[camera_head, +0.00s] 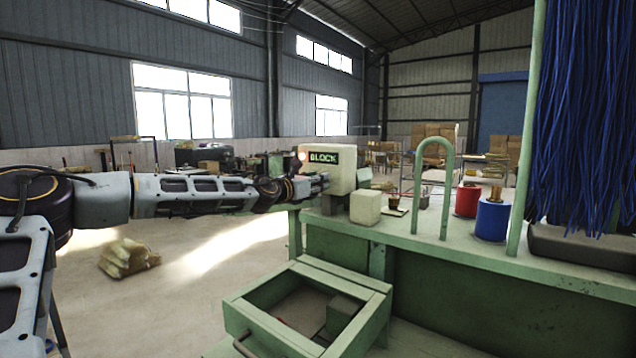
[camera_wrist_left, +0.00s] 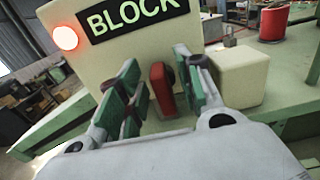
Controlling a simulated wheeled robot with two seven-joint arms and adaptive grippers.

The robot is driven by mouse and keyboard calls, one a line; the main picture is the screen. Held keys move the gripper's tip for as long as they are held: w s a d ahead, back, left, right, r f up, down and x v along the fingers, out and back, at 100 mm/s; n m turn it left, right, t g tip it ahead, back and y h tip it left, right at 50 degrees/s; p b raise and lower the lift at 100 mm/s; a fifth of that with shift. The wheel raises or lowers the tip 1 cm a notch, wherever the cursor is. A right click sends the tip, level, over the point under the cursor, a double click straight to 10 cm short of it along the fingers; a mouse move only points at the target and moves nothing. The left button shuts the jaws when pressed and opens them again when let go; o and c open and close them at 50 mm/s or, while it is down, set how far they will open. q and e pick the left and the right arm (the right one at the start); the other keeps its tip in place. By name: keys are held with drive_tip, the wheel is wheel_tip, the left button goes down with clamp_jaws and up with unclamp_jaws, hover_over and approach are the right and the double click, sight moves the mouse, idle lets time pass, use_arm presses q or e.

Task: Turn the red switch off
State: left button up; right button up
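The red switch (camera_wrist_left: 162,89) is on the front of a cream control box (camera_head: 340,158) with a "BLOCK" sign (camera_head: 323,158) and a glowing red lamp (camera_head: 301,156). In the left wrist view the switch stands between the two green-padded fingers of my left gripper (camera_wrist_left: 160,90). The fingers are spread, with visible gaps at the switch's sides. In the head view my left arm reaches from the left to the box, and the left gripper (camera_head: 318,184) is at its front; the switch is hidden there. My right gripper is in neither view.
A cream block (camera_head: 365,207) stands beside the box on the green workbench (camera_head: 470,243). Red (camera_head: 467,200) and blue (camera_head: 492,220) spools, a green hoop (camera_head: 447,190) and hanging blue bristles (camera_head: 590,100) are further right. An open green drawer frame (camera_head: 262,325) juts out below.

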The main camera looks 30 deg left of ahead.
use_arm(q)
drive_tip(key=shift+w, duration=0.35)
drive_tip(key=c, duration=0.7)
drive_tip(key=shift+c, duration=0.2)
